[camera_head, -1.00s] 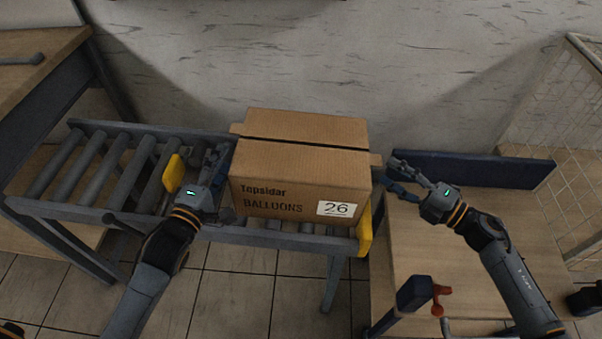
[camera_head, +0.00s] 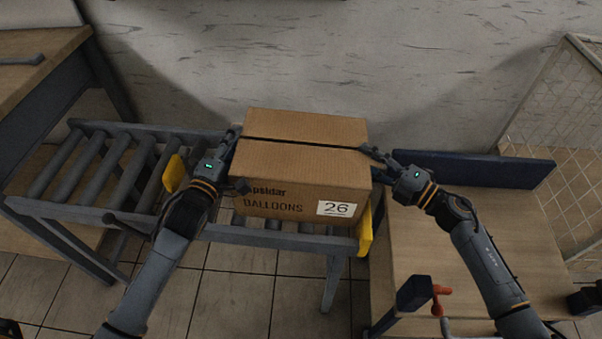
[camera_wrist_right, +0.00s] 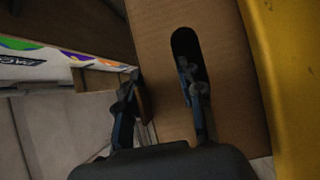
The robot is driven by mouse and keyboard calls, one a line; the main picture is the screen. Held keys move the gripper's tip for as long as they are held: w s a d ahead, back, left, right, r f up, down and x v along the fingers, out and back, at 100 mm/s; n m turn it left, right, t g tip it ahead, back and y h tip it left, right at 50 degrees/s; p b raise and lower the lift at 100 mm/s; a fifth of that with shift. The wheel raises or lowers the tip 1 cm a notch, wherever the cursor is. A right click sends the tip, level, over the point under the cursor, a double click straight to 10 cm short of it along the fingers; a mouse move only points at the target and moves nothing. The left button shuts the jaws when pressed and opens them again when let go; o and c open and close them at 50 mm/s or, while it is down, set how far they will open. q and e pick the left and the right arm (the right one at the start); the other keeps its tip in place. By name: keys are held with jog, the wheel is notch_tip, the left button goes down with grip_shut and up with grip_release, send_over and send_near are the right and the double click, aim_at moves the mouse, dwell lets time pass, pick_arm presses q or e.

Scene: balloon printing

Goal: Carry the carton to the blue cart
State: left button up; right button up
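The brown carton (camera_head: 300,175), marked BALLOONS with a white 26 label, sits upright on the roller conveyor's right end. My left gripper (camera_head: 237,160) is at its left side, fingers spread, one tip showing in front of the carton's front face. My right gripper (camera_head: 378,163) is at its right side. In the right wrist view, the right gripper (camera_wrist_right: 160,98) has its fingers apart; one reaches into the dark hand slot of the carton (camera_wrist_right: 165,50), the other is beside the cardboard edge. A wood-topped stand with a dark blue panel (camera_head: 470,172), possibly the blue cart, is at right.
Yellow stops (camera_head: 174,173) and (camera_head: 364,230) flank the carton on the conveyor (camera_head: 100,218). A wooden table (camera_head: 40,62) stands at left, a wire mesh cage (camera_head: 570,130) at right. The wooden top (camera_head: 470,235) is mostly bare, with my right arm over it.

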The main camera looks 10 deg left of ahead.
pick_arm(q)
jog(key=c, duration=0.3)
pick_arm(e)
jog(key=c, duration=0.3)
pick_arm(q)
jog(key=shift+r, duration=0.15)
pick_arm(e)
jog(key=shift+r, duration=0.1)
